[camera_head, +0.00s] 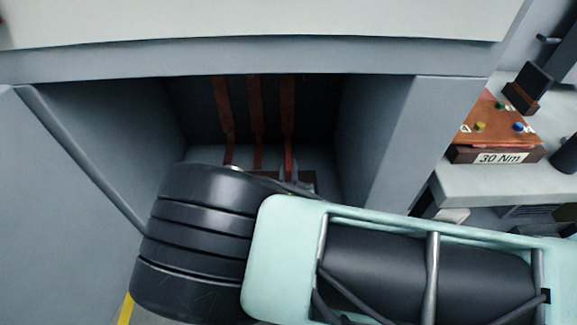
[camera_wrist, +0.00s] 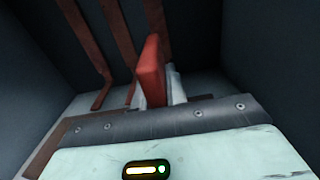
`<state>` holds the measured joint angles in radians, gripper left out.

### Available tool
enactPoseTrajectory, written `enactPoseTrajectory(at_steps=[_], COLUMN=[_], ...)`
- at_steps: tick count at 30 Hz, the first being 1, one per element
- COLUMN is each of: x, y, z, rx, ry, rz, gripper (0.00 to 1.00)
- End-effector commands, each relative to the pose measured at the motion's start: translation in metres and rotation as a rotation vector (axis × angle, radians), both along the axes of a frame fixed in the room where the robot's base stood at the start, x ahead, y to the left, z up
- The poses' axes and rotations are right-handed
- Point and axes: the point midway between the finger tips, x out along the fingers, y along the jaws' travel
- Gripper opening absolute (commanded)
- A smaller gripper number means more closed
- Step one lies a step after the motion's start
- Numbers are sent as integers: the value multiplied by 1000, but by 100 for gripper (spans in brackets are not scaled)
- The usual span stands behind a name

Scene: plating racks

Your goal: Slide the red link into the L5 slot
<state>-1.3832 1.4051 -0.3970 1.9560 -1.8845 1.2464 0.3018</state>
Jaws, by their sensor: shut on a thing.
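The red link (camera_wrist: 151,72) is a flat red piece standing on edge in the wrist view. My gripper (camera_wrist: 158,92) is shut on it, with pale fingers showing behind and beside it. In the head view my arm covers most of the gripper, and I cannot pick out the link for certain. The gripper is inside a dark recess of a grey cabinet. Several reddish-brown bars (camera_head: 256,115) run down the recess's back wall; they also show in the wrist view (camera_wrist: 120,40), behind the link. No L5 label is readable, and I cannot tell which slot is L5.
The recess has a side wall close on the right (camera_head: 385,145) and another on the left (camera_head: 100,140). A grey overhang (camera_head: 260,60) spans its top. At the right, a bench holds a brown box marked 30 Nm (camera_head: 500,157) with coloured knobs.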

Motion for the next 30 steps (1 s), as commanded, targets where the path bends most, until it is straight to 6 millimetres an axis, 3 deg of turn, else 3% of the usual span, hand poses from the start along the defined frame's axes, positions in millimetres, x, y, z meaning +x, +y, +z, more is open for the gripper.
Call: enactPoseTrajectory(at_steps=[21, 30], x=[0, 0], y=[0, 0], z=[-50, -58], rx=[0, 0], ry=[-1, -1], rz=[0, 0], gripper=[0, 0])
